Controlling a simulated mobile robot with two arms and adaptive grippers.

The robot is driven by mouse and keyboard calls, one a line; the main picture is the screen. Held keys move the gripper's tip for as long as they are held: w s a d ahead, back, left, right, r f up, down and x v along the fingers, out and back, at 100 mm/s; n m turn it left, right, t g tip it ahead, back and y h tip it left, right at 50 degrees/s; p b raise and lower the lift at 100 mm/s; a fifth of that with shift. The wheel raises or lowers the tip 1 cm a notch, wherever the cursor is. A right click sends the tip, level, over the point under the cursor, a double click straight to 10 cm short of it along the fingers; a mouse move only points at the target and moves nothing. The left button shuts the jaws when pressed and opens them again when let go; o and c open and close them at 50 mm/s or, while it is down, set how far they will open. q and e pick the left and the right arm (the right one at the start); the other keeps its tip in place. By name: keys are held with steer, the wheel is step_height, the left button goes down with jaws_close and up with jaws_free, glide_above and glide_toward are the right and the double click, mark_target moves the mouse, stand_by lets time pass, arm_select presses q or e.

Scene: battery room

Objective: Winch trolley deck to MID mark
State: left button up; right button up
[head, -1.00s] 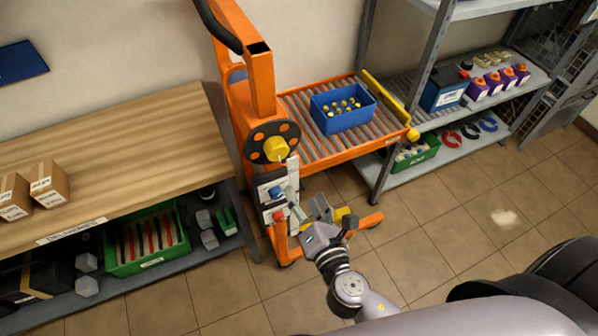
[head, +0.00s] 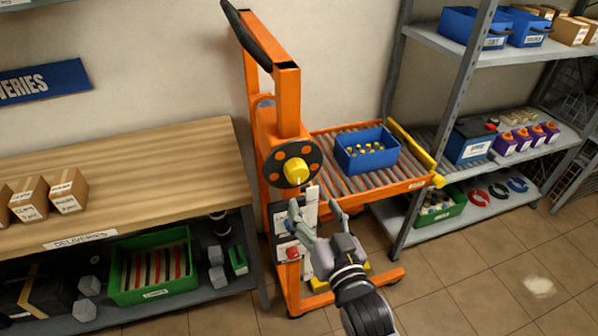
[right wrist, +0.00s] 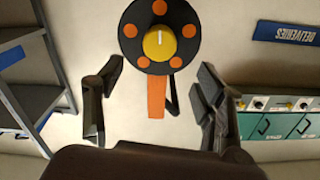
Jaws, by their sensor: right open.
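The orange winch trolley (head: 287,100) stands between the bench and the shelves. Its roller deck (head: 330,150) carries a blue bin (head: 366,151) of small yellow-topped items. A black winch wheel with orange spots and a yellow hub knob (head: 297,172) is on the trolley's near side. In the right wrist view the yellow knob (right wrist: 159,45) shows beyond the fingers, near top centre. My right gripper (head: 320,216) is open and empty, below the wheel in the head view and apart from it. A white panel on the mast is partly hidden behind the gripper. My left gripper is not in view.
A wooden bench (head: 150,165) with cartons stands at left, a green crate (head: 150,290) on its lower shelf. Grey shelves (head: 455,130) stand at right with blue bins and a battery.

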mark_target(299, 176)
steer(key=p+x, duration=0.1)
steer(key=x, duration=1.1)
steer(key=shift+p, duration=0.35)
steer(key=shift+s, duration=0.1)
steer(key=shift+f, duration=0.1)
steer(key=c, duration=1.2)
steer(key=shift+o, duration=0.2)
steer(key=shift+n, duration=0.3)
steer(key=shift+n+p, duration=0.55)
steer(key=shift+n, duration=0.65)
steer(key=shift+n+p, duration=0.4)
steer(key=shift+n, duration=1.4)
